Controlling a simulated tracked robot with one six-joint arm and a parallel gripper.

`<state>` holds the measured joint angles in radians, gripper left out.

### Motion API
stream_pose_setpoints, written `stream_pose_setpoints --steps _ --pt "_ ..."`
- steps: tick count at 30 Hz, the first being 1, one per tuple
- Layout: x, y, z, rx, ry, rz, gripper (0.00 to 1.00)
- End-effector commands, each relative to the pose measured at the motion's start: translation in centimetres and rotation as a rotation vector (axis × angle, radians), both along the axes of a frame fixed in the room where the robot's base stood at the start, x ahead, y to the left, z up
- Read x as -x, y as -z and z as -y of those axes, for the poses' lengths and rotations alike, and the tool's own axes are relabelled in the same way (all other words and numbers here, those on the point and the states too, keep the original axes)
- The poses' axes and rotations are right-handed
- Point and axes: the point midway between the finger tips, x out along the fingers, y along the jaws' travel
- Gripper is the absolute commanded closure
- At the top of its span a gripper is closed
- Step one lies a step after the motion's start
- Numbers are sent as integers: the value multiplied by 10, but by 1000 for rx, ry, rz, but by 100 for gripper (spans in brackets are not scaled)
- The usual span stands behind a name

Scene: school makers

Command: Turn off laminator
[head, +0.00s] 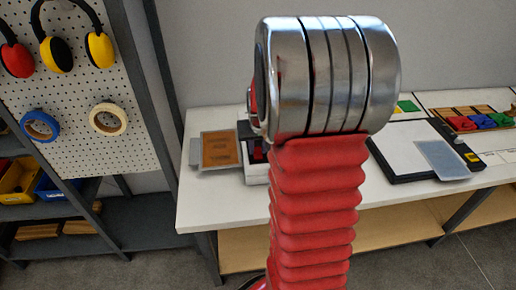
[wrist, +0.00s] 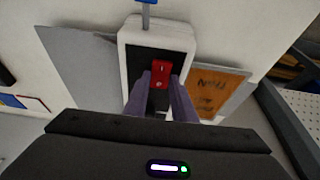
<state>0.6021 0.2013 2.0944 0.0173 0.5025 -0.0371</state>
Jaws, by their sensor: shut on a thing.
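The laminator (wrist: 184,37) is a white-edged box with a black top panel, in the middle of the wrist view. A red rocker switch (wrist: 161,70) with pale marks sits on that panel. My gripper (wrist: 160,84) has its two purple-grey fingers closed at either side of the switch, with the tips at the panel. How far the switch is tilted is hard to tell. In the head view the laminator (head: 256,172) stands on the white table, largely hidden behind my red and metal arm. My gripper is hidden there.
A brown card (head: 220,150) lies beside the laminator on the table (head: 205,205). A black-edged board (head: 400,150) with a bluish sheet (head: 443,160) lies to the right, near a tray of coloured pieces (head: 472,122). A pegboard (head: 85,135) with ear defenders stands at left.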

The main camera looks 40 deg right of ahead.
Motion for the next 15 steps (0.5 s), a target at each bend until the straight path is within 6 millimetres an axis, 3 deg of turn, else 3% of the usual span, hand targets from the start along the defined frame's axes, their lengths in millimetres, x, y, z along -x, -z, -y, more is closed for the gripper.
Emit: stream_pose_setpoints --steps 15 --pt "-6 0 4 -107 0 -166 99"
